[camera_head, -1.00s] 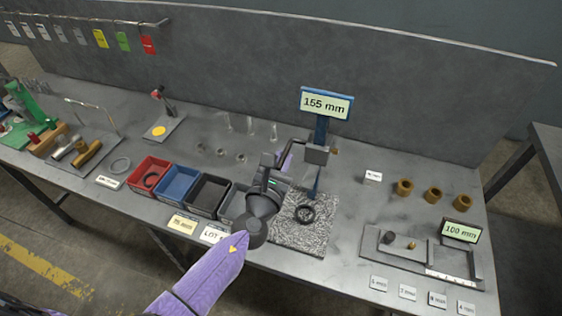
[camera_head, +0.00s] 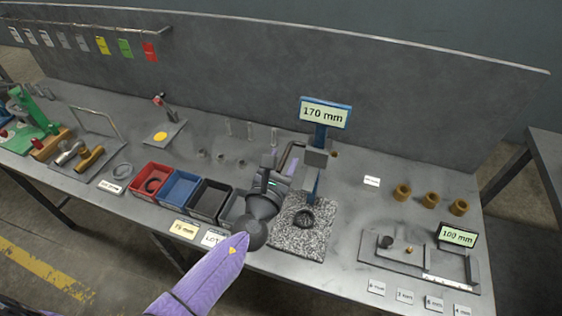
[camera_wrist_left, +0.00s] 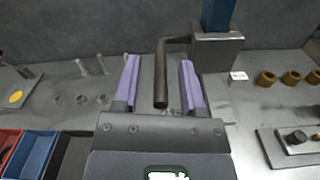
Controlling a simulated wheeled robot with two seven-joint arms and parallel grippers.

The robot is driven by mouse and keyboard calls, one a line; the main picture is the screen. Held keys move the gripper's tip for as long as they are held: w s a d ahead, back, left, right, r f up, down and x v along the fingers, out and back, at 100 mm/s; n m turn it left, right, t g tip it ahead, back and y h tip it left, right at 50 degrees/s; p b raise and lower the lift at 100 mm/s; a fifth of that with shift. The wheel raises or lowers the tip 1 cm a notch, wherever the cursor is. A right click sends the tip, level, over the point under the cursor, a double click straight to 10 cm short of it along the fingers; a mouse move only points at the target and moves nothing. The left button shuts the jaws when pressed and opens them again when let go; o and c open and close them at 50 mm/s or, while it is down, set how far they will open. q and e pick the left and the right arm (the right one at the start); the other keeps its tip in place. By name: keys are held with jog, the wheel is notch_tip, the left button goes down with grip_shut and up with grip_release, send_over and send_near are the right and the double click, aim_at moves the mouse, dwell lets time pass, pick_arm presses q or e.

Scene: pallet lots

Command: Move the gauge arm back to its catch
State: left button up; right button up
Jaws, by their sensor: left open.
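The gauge has a blue column (camera_head: 318,170) with a display (camera_head: 325,113) reading 170 mm. A grey block (camera_head: 316,158) on the column carries the dark bent gauge arm (camera_head: 289,150), which reaches left. In the left wrist view the gauge arm (camera_wrist_left: 160,80) bends down from the grey block (camera_wrist_left: 217,50) and hangs between my purple fingers, with gaps on both sides. My left gripper (camera_head: 284,167) is open; its fingers also show in the left wrist view (camera_wrist_left: 158,64). I cannot make out the catch. My right gripper is not in view.
A dark ring (camera_head: 303,218) lies on the speckled plate (camera_head: 299,244) below the gauge. Red (camera_head: 150,181), blue (camera_head: 179,187) and black (camera_head: 208,199) bins stand left of it. Brown bushings (camera_head: 430,200) and a 100 mm fixture (camera_head: 415,267) stand right.

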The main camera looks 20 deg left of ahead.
pick_arm(q)
jog(key=s, duration=1)
jog(key=shift+a, duration=0.2)
